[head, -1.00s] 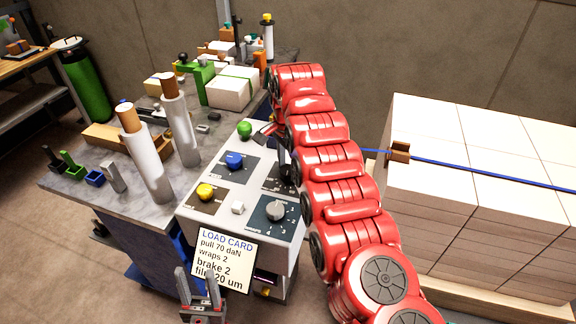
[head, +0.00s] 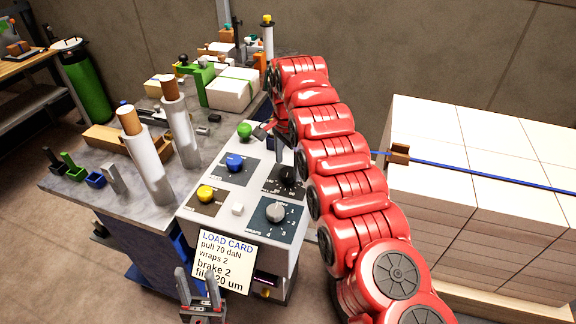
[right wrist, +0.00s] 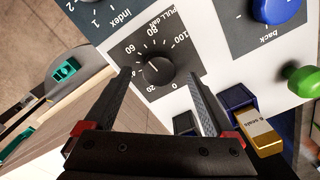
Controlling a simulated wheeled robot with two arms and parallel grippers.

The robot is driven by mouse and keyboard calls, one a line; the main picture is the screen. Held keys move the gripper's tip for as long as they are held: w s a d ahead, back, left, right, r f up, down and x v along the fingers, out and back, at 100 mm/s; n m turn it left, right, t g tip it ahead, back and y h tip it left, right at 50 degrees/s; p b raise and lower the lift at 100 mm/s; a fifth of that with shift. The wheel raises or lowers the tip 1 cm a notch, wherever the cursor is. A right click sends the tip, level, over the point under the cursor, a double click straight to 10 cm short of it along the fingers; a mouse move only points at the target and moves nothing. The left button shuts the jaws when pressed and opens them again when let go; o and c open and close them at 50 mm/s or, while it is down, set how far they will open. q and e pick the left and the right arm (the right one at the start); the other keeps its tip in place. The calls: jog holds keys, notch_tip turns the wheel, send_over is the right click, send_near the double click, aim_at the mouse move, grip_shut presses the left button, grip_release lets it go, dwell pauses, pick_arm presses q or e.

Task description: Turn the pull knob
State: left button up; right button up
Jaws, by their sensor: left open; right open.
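The black pull knob (head: 288,174) sits on the right of the grey control panel (head: 240,209), partly covered by my right arm in the head view. In the right wrist view the knob (right wrist: 158,72) shows a white pointer line on a dial numbered up to 100. My right gripper (right wrist: 160,79) is open, its fingers on either side of the knob in that view; I cannot tell whether they touch it. My left gripper (head: 197,273) is open and empty at the panel's lower front. The load card (head: 224,262) reads pull 70 daN, wraps 2, brake 2.
The panel also carries a blue knob (head: 235,162), a yellow knob (head: 205,193), a grey wraps knob (head: 275,212) and a green knob (head: 245,131). White film rolls (head: 148,160) stand on the bench at left. A wrapped ream stack (head: 480,190) stands at right.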

aim_at(288, 172)
notch_tip(288, 172, up, 16)
jog(key=p, duration=1.4)
jog(key=shift+f, duration=0.2)
